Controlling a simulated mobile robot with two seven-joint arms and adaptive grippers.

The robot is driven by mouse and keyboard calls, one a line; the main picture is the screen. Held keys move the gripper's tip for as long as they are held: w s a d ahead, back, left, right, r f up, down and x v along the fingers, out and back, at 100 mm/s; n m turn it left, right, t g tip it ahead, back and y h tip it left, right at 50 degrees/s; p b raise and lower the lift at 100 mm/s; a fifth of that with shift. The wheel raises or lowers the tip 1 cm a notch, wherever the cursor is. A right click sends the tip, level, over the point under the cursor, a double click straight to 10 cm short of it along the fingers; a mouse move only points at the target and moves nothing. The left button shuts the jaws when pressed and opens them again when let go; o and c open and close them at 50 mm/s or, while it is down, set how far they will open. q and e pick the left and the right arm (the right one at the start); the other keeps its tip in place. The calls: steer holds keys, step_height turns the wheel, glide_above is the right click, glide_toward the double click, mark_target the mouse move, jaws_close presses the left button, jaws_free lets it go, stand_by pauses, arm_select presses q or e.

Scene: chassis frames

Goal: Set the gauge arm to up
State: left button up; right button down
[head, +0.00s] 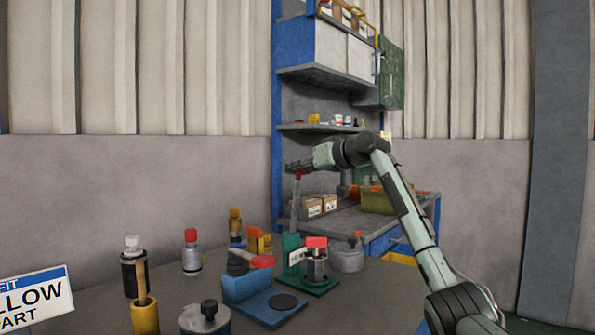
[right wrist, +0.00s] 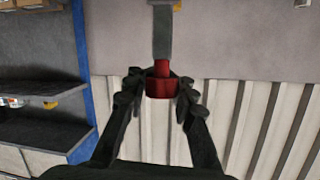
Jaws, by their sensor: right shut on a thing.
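The gauge arm (head: 295,205) is a grey bar standing nearly upright, leaning very slightly right at the top, on a green fixture (head: 292,252) on the table. A red knob (head: 298,176) caps it. My right gripper (head: 297,166) reaches in from the right at the top of the bar. In the right wrist view the red knob (right wrist: 161,86) lies between the fingers of the gripper (right wrist: 158,92), which are shut on it. The grey bar also shows there (right wrist: 162,35), running up from the knob. My left gripper is not in view.
A blue clamp with a red handle (head: 262,262) stands just left of the green fixture. Several bottles and cylinders, one with a red cap (head: 191,252), stand further left. A workbench (head: 350,216) with shelves is behind. A sign (head: 37,298) is at the lower left.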

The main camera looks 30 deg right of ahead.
steer(key=shift+a+f, duration=0.2)
steer(key=shift+a, duration=0.1)
steer(key=c, duration=1.3)
jaws_free()
steer(key=shift+r, duration=0.15)
steer(key=shift+o, duration=0.2)
steer(key=shift+d, duration=0.1)
steer(key=shift+s+d+r, duration=0.1)
steer(key=shift+s, duration=0.15)
steer(key=v, duration=1.1)
steer(key=shift+s, duration=0.25)
steer(key=shift+s, duration=0.1)
